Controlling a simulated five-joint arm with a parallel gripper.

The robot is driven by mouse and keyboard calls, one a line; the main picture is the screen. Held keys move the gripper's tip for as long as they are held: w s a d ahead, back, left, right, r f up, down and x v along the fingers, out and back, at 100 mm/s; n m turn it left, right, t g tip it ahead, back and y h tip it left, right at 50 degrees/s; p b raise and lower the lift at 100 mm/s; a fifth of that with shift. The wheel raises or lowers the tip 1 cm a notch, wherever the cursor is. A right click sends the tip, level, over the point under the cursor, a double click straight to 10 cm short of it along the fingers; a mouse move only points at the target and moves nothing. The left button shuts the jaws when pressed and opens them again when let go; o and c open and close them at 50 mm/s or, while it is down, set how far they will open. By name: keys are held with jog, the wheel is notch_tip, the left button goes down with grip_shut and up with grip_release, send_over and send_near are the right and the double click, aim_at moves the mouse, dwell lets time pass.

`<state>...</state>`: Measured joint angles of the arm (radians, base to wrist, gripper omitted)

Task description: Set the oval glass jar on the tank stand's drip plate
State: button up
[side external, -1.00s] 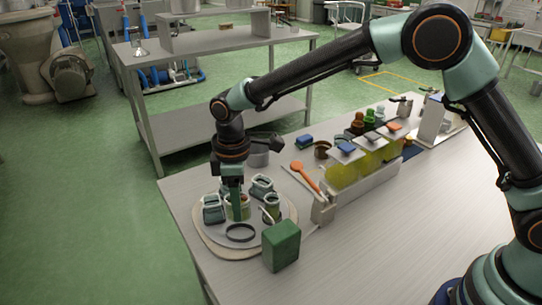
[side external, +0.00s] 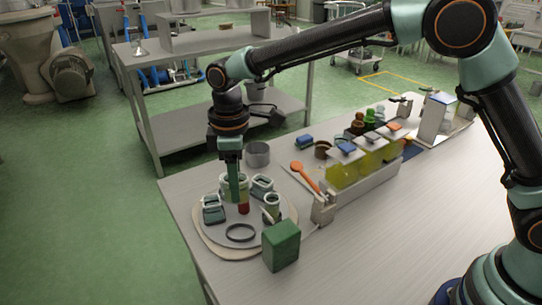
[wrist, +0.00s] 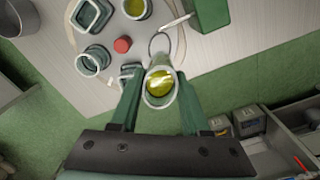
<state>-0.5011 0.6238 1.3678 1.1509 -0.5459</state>
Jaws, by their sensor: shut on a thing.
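The oval glass jar (wrist: 160,88), with yellow-green oil inside, is between the fingers of my gripper (wrist: 160,103) in the wrist view. In the side view my gripper (side external: 233,190) is shut on it and holds it upright over the round board (side external: 215,244); the fingers partly hide the jar. A pale upright tank stand (side external: 434,118) is at the far right of the bench, on a flat pale plate (side external: 455,126). I cannot tell which part is its drip plate.
Other jars (side external: 213,210) stand on the round board around a small red object (side external: 243,208) and a dark ring (side external: 240,233). A green box (side external: 281,245) stands beside it. Yellow-filled containers (side external: 345,173) in a long tray stand between board and tank stand.

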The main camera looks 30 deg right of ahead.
jog(key=shift+w+d+r, duration=0.15)
jog(key=shift+w+r, duration=0.05)
jog(key=shift+r, duration=0.15)
jog(key=w+d+m, duration=0.2)
jog(key=w+d, duration=0.2)
jog(key=d, duration=0.5)
jog(key=w+d+m, duration=0.2)
jog(key=w+d, duration=0.3)
jog(key=d, duration=0.5)
jog(key=w+d+m, duration=0.2)
jog(key=w+d, duration=0.2)
jog(key=d, duration=0.5)
jog(key=shift+w+f, duration=0.1)
jog(key=shift+f, duration=6)
jog(key=shift+f, duration=0.35)
jog(key=o, duration=1.1)
